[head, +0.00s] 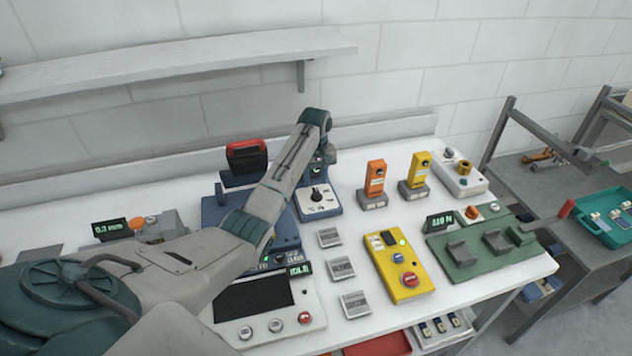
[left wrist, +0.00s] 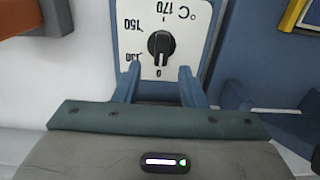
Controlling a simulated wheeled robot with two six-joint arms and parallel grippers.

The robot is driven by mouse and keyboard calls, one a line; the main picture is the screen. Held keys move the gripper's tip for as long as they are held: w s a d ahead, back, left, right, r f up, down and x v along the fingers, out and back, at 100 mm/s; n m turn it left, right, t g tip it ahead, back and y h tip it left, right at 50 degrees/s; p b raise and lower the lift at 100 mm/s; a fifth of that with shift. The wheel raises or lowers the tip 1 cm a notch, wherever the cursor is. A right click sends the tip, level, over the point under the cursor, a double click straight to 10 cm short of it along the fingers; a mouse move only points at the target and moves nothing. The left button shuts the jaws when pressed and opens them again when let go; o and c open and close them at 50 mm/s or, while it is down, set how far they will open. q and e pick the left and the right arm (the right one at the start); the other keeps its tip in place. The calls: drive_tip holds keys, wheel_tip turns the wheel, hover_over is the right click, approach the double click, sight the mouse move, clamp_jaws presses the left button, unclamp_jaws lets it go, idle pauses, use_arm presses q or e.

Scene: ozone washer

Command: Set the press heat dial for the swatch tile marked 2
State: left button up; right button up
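The press heat dial is a black knob on a white plate (head: 318,198) on a blue housing. In the left wrist view the knob (left wrist: 161,46) shows upside down, with marks 0, 130, 150, 170 and °C around it. Its white line appears to lie toward the 0. My left gripper (left wrist: 159,85) is open, its two blue fingers apart just short of the knob, with nothing between them.
A blue press with a red-and-black top (head: 247,158) stands left of the dial, partly behind my left arm. Orange (head: 375,178) and yellow (head: 419,170) upright devices stand to the right. A yellow box with a red button (head: 401,268) lies right of the tiles.

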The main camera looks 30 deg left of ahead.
sight(316, 189)
use_arm(q)
wheel_tip(316, 189, down, 2)
drive_tip(key=shift+f, duration=0.1)
drive_tip(key=shift+s+d+f+p, duration=0.1)
drive_tip(key=shift+s+f+p, duration=0.1)
drive_tip(key=shift+f+p, duration=0.15)
drive_tip(key=shift+w+f, duration=0.1)
drive_tip(key=shift+f, duration=0.05)
clamp_jaws()
